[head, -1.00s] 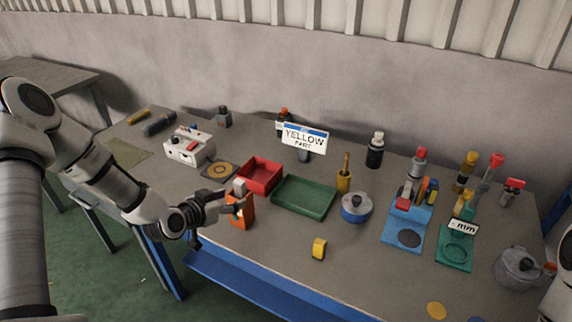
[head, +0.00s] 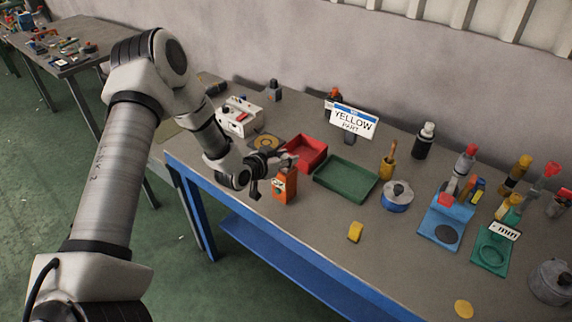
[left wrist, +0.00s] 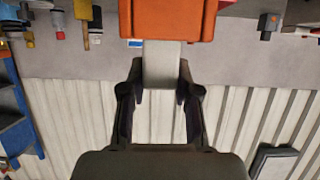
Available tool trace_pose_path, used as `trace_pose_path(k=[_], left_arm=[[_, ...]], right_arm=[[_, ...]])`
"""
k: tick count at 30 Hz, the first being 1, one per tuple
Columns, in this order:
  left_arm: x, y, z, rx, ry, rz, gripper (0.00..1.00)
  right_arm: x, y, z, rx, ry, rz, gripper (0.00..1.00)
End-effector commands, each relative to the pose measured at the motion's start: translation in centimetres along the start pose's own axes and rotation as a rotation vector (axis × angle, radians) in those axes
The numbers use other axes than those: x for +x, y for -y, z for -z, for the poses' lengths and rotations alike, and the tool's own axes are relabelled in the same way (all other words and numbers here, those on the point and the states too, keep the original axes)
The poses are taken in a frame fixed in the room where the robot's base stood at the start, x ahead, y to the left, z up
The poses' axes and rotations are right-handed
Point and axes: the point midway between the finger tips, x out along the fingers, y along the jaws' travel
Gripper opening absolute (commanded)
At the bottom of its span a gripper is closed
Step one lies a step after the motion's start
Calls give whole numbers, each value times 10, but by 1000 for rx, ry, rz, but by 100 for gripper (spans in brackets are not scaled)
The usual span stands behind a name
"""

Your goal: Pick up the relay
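The relay seems to be the orange block (head: 285,187) with a grey tab on top, upright near the table's front left edge. In the left wrist view its orange body (left wrist: 175,20) fills the top, with the pale grey tab (left wrist: 162,66) below it in the picture. My left gripper (head: 284,163) is at the top of the block. In the left wrist view its two fingers (left wrist: 161,78) lie against both sides of the tab, with no clear gap. The block still appears to stand on the table. My right gripper is not in view.
A red tray (head: 323,142) stands just behind the block, a green tray (head: 345,196) to its right. A white box (head: 238,124) is behind left. A yellow block (head: 355,232) lies front right. Blue and green fixtures (head: 427,225) stand farther right.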

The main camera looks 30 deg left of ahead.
Motion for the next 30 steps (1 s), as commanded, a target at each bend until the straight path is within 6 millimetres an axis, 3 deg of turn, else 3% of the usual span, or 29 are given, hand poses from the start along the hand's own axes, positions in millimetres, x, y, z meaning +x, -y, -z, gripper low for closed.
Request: trace_pose_path(k=[14,23,30], left_arm=[[-1,0,3,0,0,1,0],[-13,0,32,-2,-3,1,0],[-60,-28,16,-6,1,-2,0]], right_arm=[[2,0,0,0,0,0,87],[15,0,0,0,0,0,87],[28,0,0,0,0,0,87]])
